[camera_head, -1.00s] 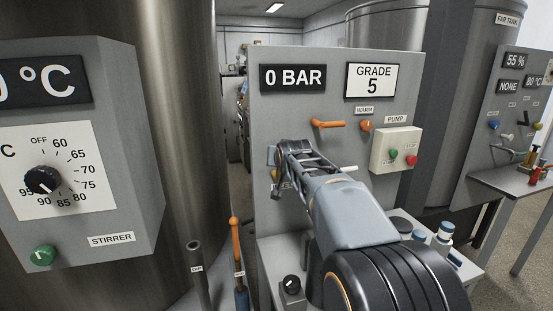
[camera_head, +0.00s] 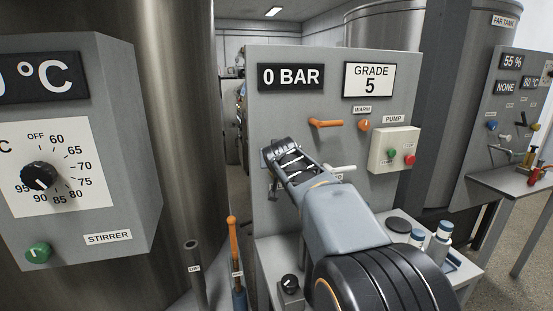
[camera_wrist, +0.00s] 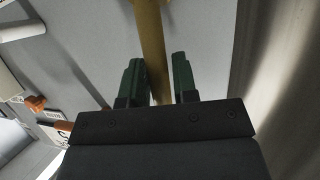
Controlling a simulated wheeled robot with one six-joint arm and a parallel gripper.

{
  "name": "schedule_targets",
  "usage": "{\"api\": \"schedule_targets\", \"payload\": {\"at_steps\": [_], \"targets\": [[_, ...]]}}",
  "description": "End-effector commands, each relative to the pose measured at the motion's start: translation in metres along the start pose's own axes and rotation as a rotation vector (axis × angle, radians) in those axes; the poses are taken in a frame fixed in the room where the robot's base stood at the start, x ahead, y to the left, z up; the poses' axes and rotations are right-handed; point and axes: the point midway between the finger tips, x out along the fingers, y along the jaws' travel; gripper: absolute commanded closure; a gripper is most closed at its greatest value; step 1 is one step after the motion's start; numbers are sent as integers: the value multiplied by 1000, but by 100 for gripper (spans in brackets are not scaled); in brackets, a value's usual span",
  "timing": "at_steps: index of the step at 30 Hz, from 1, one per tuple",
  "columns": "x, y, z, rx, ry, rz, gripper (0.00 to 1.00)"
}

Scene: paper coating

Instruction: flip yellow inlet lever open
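The yellow lever (camera_wrist: 151,45) shows in the wrist view as a long bar running down between the two green fingers of my gripper (camera_wrist: 159,75). The left finger lies right beside the bar, and a narrow gap shows at the right finger. The fingers stand apart, so my gripper looks open around the lever; I cannot tell whether it touches. In the head view my gripper (camera_head: 273,168) is at the left side of the grey pump panel (camera_head: 300,110), and it and my arm hide the yellow lever.
An orange handle (camera_head: 326,124), a white handle (camera_head: 341,168) and a pump button box (camera_head: 394,149) stick out from the panel. A steel tank (camera_head: 180,120) stands left. Bottles (camera_head: 440,240) and an upright orange-handled tool (camera_head: 234,240) are below.

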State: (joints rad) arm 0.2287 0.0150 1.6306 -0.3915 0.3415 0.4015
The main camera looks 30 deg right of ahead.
Motion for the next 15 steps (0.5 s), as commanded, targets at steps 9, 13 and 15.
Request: {"api": "schedule_targets", "payload": {"at_steps": [9,13,15], "targets": [[0,0,0,5,0,0,55],[-1,0,0,6,0,0,55],[-5,0,0,6,1,0,55]]}}
